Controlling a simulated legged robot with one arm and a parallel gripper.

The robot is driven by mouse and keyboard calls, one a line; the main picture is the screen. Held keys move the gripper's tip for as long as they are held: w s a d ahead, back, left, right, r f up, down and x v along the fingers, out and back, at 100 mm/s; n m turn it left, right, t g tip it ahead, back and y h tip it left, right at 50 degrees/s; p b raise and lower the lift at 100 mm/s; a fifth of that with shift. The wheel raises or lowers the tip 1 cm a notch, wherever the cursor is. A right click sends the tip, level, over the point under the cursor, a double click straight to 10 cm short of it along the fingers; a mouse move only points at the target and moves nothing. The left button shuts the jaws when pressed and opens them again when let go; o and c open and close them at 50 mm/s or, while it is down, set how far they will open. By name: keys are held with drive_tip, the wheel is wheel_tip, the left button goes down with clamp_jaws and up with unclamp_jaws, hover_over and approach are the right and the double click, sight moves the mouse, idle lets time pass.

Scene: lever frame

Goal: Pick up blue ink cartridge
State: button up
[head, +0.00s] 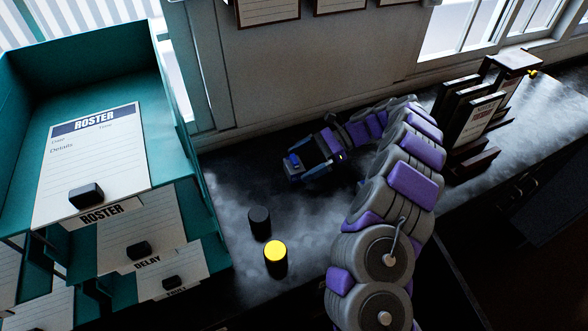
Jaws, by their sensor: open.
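A small bright blue patch (293,161) shows at the end of my gripper, on the dark counter's far side. It looks like the top of the blue ink cartridge, but the gripper hides most of it. My gripper (304,168) is open, low over the counter, with its fingers at or around the blue patch. I cannot tell whether the fingers touch it. My grey and purple arm curves in from the bottom right and up to the gripper.
A yellow-topped black cartridge (276,260) and an all-dark cartridge (259,223) stand upright nearer on the counter (228,190). A teal roster cabinet (190,150) stands at left. Dark framed stands (472,120) are at right. A wall rises behind.

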sight(286, 170)
drive_tip(key=b+x, duration=0.1)
drive_tip(key=x, duration=0.4)
drive_tip(key=shift+a, duration=0.1)
drive_tip(key=shift+c, duration=0.2)
drive_tip(key=c, duration=1)
